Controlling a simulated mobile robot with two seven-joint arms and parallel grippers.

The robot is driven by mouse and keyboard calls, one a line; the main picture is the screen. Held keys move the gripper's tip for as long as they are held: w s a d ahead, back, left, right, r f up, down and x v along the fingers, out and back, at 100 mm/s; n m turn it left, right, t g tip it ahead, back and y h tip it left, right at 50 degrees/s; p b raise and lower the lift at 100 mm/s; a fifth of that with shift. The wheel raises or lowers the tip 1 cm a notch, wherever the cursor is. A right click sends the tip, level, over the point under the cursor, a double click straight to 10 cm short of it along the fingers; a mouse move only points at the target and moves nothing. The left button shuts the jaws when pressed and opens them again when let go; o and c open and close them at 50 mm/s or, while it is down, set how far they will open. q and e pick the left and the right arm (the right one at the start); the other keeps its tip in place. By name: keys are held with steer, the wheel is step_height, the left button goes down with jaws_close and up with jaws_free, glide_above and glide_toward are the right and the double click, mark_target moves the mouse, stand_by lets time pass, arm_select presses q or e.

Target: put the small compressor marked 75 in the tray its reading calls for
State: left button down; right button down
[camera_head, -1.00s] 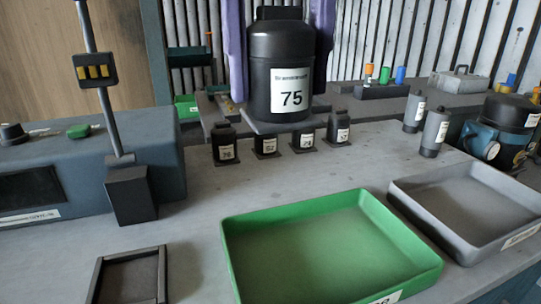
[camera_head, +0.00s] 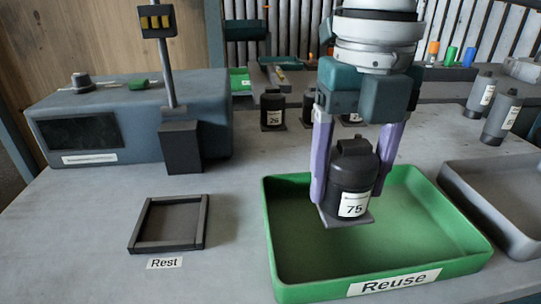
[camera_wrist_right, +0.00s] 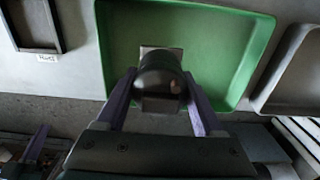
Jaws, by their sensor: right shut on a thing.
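The small black compressor (camera_head: 352,175) has a white label reading 75 and a flat square base. My right gripper (camera_head: 348,185) is shut on it, with one purple finger on each side. The compressor is upright above the green tray labelled Reuse (camera_head: 455,228), over its left-middle part. It seems to be held above the tray floor; the exact gap is hard to tell. In the right wrist view the compressor (camera_wrist_right: 160,78) sits between the fingers over the green tray (camera_wrist_right: 235,50). My left gripper is not in the head view.
A grey tray (camera_head: 500,185) stands right of the green one, its label out of view. A dark square frame labelled Rest (camera_head: 165,225) lies at left, empty. A blue-grey tester with a dark screen (camera_head: 85,132) stands behind it. Other small compressors (camera_head: 271,112) stand behind the gripper.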

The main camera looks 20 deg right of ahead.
mark_target(344, 204)
steer(key=shift+f, duration=1.9)
steer(key=shift+f, duration=0.1)
steer(key=shift+f+b, duration=0.15)
steer(key=shift+b, duration=0.2)
jaws_free()
step_height(344, 204, up, 12)
steer(key=shift+r+p, duration=0.25)
steer(key=shift+p, duration=0.15)
